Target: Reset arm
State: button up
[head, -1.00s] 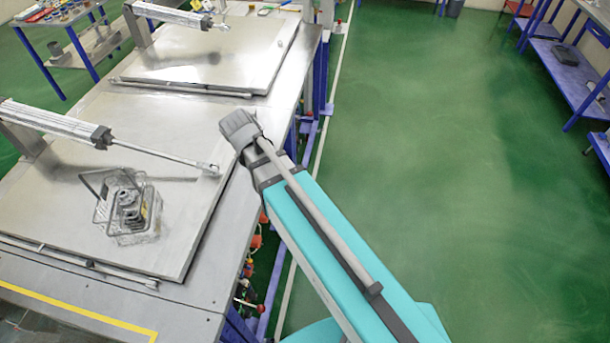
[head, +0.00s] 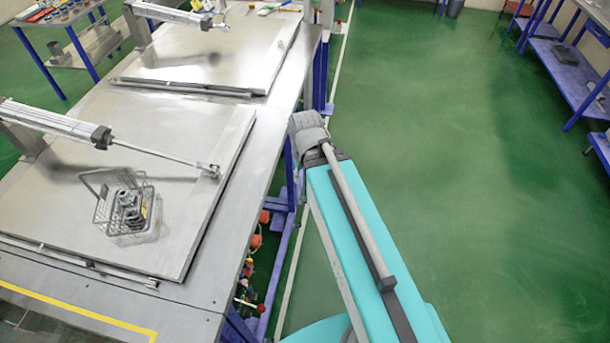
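My arm is turquoise and grey and reaches up from the bottom of the head view, beside the right edge of the metal bench. Its grey end joint shows at the far end of the arm, over the bench edge. My gripper and its fingers are not visible; the arm hides them or they lie out of sight. A wire basket (head: 133,238) with grey metal parts (head: 130,206) in it stands on the nearer closed metal lid (head: 55,205), left of the arm and apart from it.
A pneumatic cylinder (head: 55,122) with a rod stretches over the nearer lid. A second lid (head: 230,62) with its own cylinder (head: 175,14) lies farther back. Blue shelving (head: 568,75) stands at the right. The green floor (head: 450,190) between is clear.

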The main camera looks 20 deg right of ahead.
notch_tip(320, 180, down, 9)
jog(key=b, duration=0.9)
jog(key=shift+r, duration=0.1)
dwell(0.5)
